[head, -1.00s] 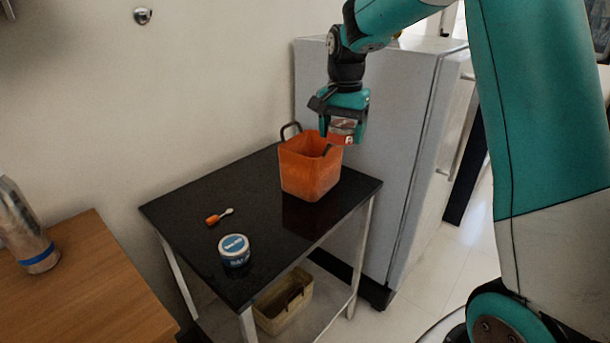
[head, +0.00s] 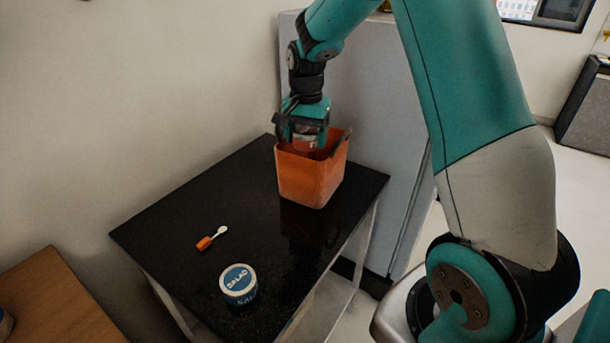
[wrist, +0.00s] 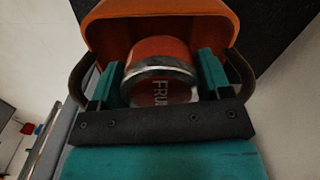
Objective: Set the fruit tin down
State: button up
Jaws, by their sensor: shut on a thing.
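The fruit tin (wrist: 160,85), red with a silver rim and the letters "FRU", sits between the two teal fingers of my gripper (wrist: 160,88) in the wrist view. My gripper is shut on it. In the head view, my gripper (head: 304,140) is at the mouth of the orange basket (head: 312,182), and part of the tin (head: 305,146) shows red at the rim. The basket also shows around the tin in the wrist view (wrist: 108,22). The basket's floor and the tin's lower part are hidden in the head view.
The basket stands on a black table (head: 185,215) near its back right corner. A tin lettered "SALAD" (head: 239,284) and a small orange-and-white brush-like item (head: 211,238) lie toward the front. A grey fridge (head: 365,105) stands behind. The table's left half is mostly clear.

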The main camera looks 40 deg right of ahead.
notch_tip(320, 180, down, 11)
jog(key=shift+f, duration=0.2)
dwell(0.3)
jog(key=shift+f, duration=0.55)
jog(key=shift+s+f, duration=0.1)
jog(key=o, duration=0.6)
jog(key=shift+o, duration=0.8)
jog(key=shift+s+f, duration=0.1)
jog(key=shift+f, duration=0.05)
